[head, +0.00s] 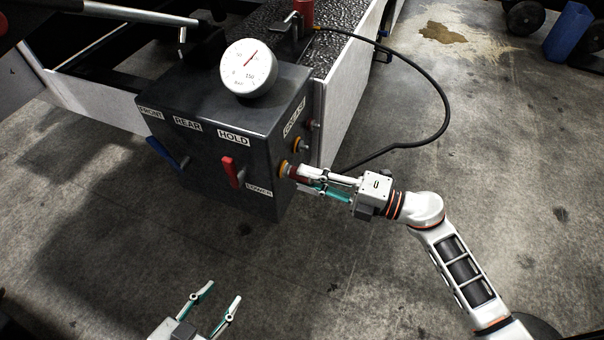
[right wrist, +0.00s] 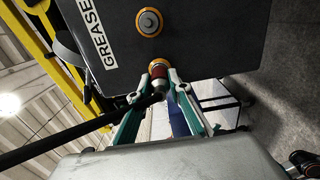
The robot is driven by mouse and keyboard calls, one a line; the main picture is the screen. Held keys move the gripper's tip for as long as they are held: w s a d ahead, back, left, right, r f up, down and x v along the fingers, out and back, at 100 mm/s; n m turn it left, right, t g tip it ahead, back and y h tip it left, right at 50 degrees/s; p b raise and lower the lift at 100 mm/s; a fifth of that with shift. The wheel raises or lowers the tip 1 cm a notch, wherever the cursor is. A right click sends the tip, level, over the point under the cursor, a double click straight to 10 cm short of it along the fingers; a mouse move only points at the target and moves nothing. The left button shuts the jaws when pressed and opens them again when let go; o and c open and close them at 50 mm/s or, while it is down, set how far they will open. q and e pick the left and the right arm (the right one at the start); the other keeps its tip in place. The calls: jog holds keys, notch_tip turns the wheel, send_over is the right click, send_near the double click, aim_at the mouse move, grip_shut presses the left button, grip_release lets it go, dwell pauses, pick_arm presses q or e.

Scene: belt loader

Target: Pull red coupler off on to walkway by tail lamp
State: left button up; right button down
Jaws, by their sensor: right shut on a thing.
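The red coupler (head: 298,173) sits against a yellow-ringed port (head: 284,169) on the side of the dark control box (head: 215,115). My right gripper (head: 325,183) is shut on the coupler, with a finger on either side. In the right wrist view the coupler (right wrist: 160,70) points at its port, with a metal collar behind it. A black hose (head: 430,75) loops from the walkway (head: 335,50) down towards the coupler. My left gripper (head: 210,305) is open and empty over the floor.
The box carries a round gauge (head: 249,68), a red lever (head: 231,172) and a blue lever (head: 167,153). A second yellow-ringed port (head: 300,145) is beside the coupler's, near the GREASE label. A pale side panel (head: 350,85) edges the walkway. The floor at right is mostly clear.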

jog(key=shift+s+d, duration=0.2)
jog(key=shift+d, duration=0.45)
dwell(0.5)
jog(key=shift+p+v, duration=0.3)
jog(key=shift+v, duration=1.1)
